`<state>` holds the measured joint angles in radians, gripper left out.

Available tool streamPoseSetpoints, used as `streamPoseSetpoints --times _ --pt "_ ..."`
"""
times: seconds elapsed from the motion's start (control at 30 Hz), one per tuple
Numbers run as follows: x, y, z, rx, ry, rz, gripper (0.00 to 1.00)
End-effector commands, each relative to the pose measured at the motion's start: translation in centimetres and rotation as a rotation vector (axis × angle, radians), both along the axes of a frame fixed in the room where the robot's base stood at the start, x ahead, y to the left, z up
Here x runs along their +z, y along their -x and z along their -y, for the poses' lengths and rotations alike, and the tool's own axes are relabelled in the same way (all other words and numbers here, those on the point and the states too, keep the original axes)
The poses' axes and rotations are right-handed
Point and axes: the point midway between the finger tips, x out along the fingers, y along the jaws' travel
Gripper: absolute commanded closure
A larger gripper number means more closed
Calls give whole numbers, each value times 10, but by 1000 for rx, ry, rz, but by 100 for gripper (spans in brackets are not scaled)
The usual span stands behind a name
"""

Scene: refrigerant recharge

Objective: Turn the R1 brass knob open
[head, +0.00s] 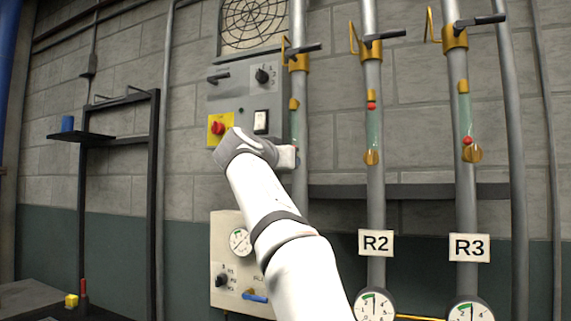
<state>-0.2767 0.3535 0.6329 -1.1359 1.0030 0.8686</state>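My gripper (286,157) is at the end of my white arm, in front of the leftmost pipe (299,188). Its fingers are not clearly visible, so I cannot tell whether it is open or shut. The R1 label and its brass knob are not visible. By the layout of the other pipes, the knob's place is behind my gripper, and I cannot tell whether they touch. The leftmost pipe has a sight tube (298,125) and a brass top valve with a black lever (303,50). Similar brass knobs show on the R2 pipe (371,157) and R3 pipe (472,153).
A grey control box (246,95) with a red button (218,128) is left of the pipe, close to my wrist. A lower panel (226,262) with a gauge is partly behind my arm. A black frame (154,190) stands further left.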

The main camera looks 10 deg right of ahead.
Motion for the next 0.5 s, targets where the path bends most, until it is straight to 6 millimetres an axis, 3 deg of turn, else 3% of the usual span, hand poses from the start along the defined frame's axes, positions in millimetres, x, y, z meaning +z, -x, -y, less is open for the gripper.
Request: streamPoseSetpoints --times 0.37,0.4,0.5 --pt "-2 -1 0 -1 -6 -1 90" --pt "-2 -1 0 -1 -6 -1 67" --pt "-1 -1 0 -1 -5 0 59"
